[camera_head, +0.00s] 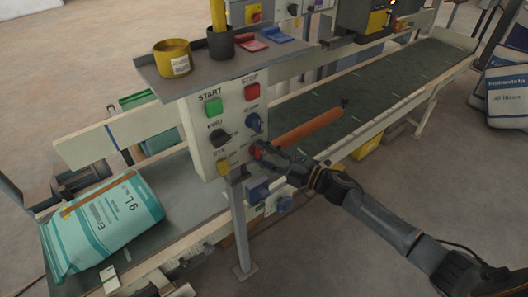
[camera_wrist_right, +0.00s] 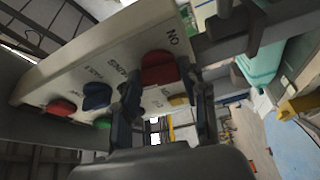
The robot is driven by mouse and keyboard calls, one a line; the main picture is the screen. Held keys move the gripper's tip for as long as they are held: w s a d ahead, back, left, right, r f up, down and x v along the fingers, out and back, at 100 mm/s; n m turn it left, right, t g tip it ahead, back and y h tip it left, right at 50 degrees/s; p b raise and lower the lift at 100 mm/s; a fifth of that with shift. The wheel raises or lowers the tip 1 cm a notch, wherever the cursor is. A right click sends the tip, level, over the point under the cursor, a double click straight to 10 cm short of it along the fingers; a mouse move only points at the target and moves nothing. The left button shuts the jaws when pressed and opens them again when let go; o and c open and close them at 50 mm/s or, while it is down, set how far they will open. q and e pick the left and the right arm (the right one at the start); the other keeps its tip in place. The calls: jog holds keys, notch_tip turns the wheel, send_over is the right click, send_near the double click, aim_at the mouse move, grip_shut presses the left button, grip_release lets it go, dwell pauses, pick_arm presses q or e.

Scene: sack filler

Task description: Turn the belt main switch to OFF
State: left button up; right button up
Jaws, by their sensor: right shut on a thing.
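The control panel (camera_head: 203,160) is a cream box under a grey shelf. It carries a green START button (camera_head: 214,106), a red STOP button (camera_head: 252,91), a black knob (camera_head: 220,138), a blue knob (camera_head: 254,123) and a yellow part (camera_head: 224,168). A red rotary knob (camera_wrist_right: 160,68), beside the letters ON in the right wrist view, is at the panel's lower right in the head view. My right gripper (camera_wrist_right: 166,98) is shut on this red knob, one finger on each side. The knob's exact turn angle is hard to tell. My left gripper is not in view.
The shelf (camera_head: 200,79) above the panel holds a yellow tin (camera_head: 174,58) and a dark cup (camera_head: 220,43). A conveyor belt (camera_head: 390,85) runs behind, with a teal sack (camera_head: 105,232) at the left end. A post (camera_head: 240,230) stands below the panel. Floor is clear in front.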

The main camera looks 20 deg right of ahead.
jog(key=shift+n+g+p, duration=0.3)
jog(key=shift+n+p, duration=0.05)
jog(key=shift+n, duration=0.45)
jog(key=o, duration=1.1)
jog(key=shift+o, duration=0.2)
jog(key=v, duration=1.2)
jog(key=shift+s+r, duration=0.1)
